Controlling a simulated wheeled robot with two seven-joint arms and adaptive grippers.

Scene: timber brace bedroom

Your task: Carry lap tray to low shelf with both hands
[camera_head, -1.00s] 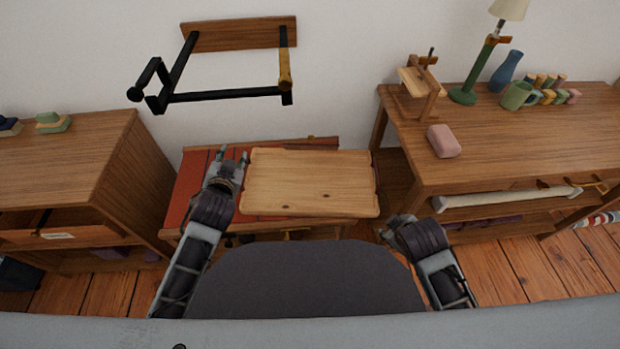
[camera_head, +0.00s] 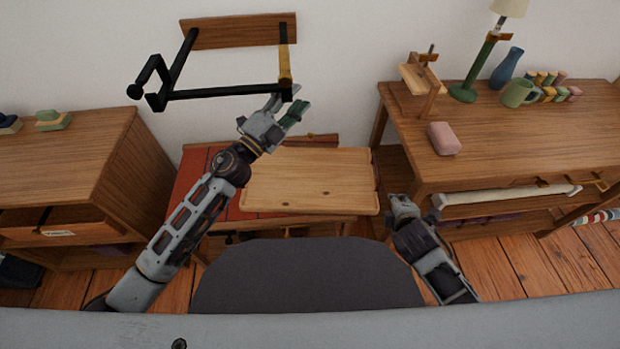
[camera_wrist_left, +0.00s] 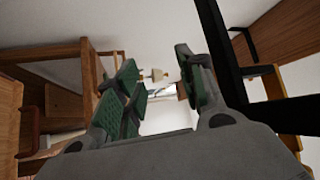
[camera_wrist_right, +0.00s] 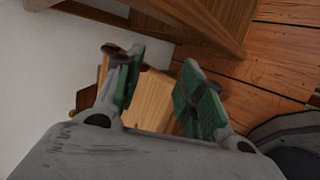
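The lap tray (camera_head: 310,185), a pale wooden board, lies flat on a red-topped low bench (camera_head: 190,175). My left gripper (camera_head: 295,108) is open and empty, raised over the tray's far side, close to the black wall bracket. In its wrist view (camera_wrist_left: 160,85) the fingers are apart with nothing between them. My right gripper (camera_head: 398,200) is beside the tray's right front corner. Its wrist view (camera_wrist_right: 160,85) shows the fingers open, with the pale tray (camera_wrist_right: 152,105) beyond them; contact cannot be told. A low shelf (camera_head: 510,206) runs under the right-hand desk, holding a white roll.
The black wall bracket (camera_head: 225,94) juts out behind the bench. The right desk (camera_head: 530,130) carries a pink block (camera_head: 443,138), a green lamp (camera_head: 475,75), a blue vase and a mug (camera_head: 517,93). A wooden cabinet (camera_head: 70,160) stands left. My dark base is in front.

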